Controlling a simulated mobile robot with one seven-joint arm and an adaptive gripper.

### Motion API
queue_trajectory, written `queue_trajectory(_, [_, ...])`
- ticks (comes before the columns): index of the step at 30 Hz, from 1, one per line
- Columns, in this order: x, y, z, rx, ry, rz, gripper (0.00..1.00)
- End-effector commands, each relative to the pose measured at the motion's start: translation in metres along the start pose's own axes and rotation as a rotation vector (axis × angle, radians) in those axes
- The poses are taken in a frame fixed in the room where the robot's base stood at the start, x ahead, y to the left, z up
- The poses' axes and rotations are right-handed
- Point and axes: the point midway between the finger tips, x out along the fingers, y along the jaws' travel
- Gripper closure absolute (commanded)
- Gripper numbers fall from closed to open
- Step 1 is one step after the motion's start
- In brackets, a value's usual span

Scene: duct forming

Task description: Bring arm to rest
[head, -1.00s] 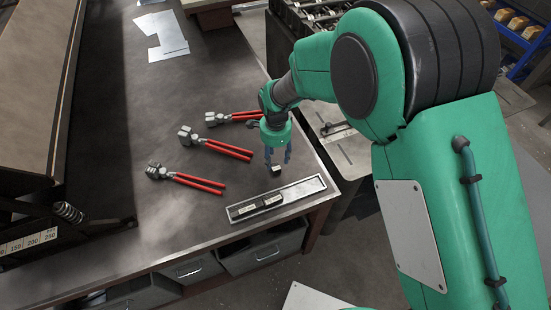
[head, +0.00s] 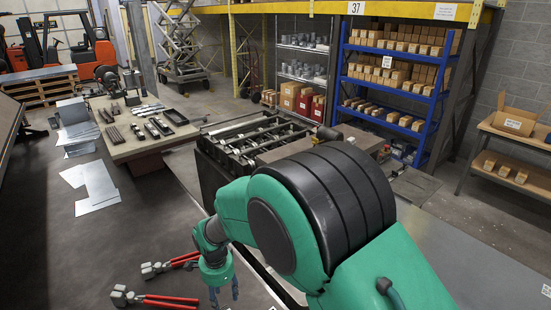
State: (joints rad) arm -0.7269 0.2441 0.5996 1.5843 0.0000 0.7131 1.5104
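My green arm reaches down from the lower right of the head view. My gripper (head: 224,294) hangs over the dark workbench (head: 60,250) at the bottom of the picture. Its two bluish fingers point down and look apart, with nothing seen between them, though the tips are near the picture's lower edge. Two red-handled hand tools, one nearer (head: 150,299) and one farther (head: 172,264), lie on the bench to the left of my gripper. The tray seen earlier on the bench is outside this view.
A roller machine (head: 250,140) stands just behind my arm. A low table (head: 130,148) with metal parts is at the back left. Flat metal sheets (head: 98,183) lie on the bench's far left. Blue shelving (head: 395,80) with boxes and a side table (head: 510,145) are at the right.

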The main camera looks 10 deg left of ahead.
Motion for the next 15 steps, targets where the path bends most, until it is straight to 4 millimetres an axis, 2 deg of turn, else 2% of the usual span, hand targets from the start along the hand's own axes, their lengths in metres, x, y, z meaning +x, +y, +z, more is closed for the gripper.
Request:
queue_trajectory(5, [-0.016, 0.003, -0.012, -0.014, 0.001, -0.013, 0.52])
queue_trajectory(8, [-0.035, 0.009, -0.025, -0.035, 0.003, -0.029, 0.52])
queue_trajectory(15, [-0.103, 0.040, -0.075, -0.119, 0.020, -0.082, 0.52])
